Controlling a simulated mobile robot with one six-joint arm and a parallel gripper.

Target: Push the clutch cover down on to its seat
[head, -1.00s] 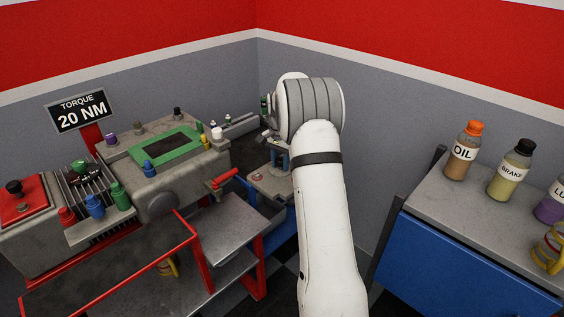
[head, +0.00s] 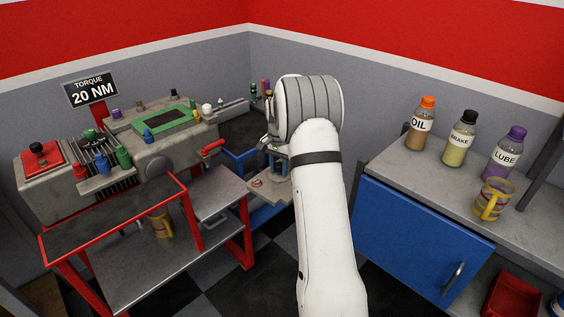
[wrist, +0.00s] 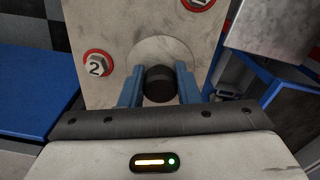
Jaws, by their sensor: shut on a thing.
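My gripper (wrist: 158,88) has its two blue fingers shut on a black round knob (wrist: 158,80) in the wrist view. Behind the knob is a round grey disc, which I take as the clutch cover (wrist: 160,46). It lies against a grey plate (wrist: 112,20) with hex bolts in red rings, one (wrist: 96,66) marked 2. I cannot tell whether the cover is fully seated. In the head view my gripper (head: 277,158) points down over the plate (head: 258,192), and my wrist hides most of the cover.
A red-framed bench (head: 95,225) with a grey engine block (head: 165,155) stands left.

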